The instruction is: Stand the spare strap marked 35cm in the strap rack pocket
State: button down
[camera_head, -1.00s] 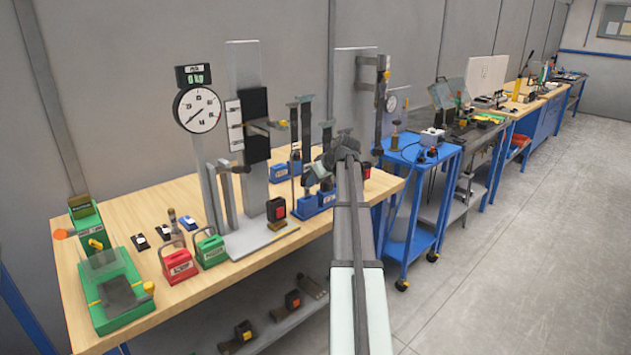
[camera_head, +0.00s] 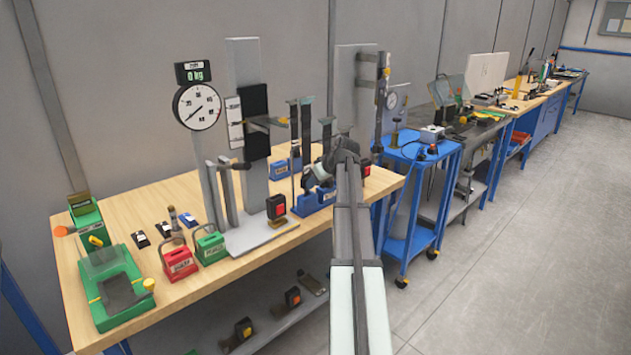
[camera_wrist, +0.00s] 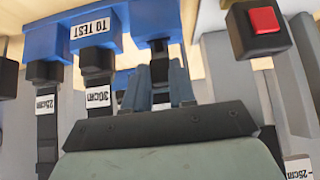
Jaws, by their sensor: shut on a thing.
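My gripper (camera_wrist: 164,88) is shut on a dark strap (camera_wrist: 160,68), with a finger on each side of it. A white label on this strap is mostly hidden, so I cannot read 35cm. Its black end meets the blue rack (camera_wrist: 110,12) marked TO TEST; I cannot tell whether it is seated. Straps marked 25cm (camera_wrist: 45,104) and 30cm (camera_wrist: 98,97) stand beside it at the same rack. In the head view, my gripper (camera_head: 318,176) is low at the blue racks (camera_head: 306,208) on the bench, and the held strap is hard to make out.
A red-buttoned box (camera_head: 277,208) stands just left of the racks and shows in the wrist view (camera_wrist: 260,25). A tall grey plate (camera_head: 245,75) and a dial gauge (camera_head: 197,106) stand further left. The blue cart (camera_head: 415,153) is to the right.

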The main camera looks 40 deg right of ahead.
jog(key=shift+f, duration=1.4)
jog(key=c, duration=0.8)
grip_release()
jog(key=shift+c, duration=0.2)
jog(key=v, duration=1.3)
jog(key=shift+s+r, duration=0.3)
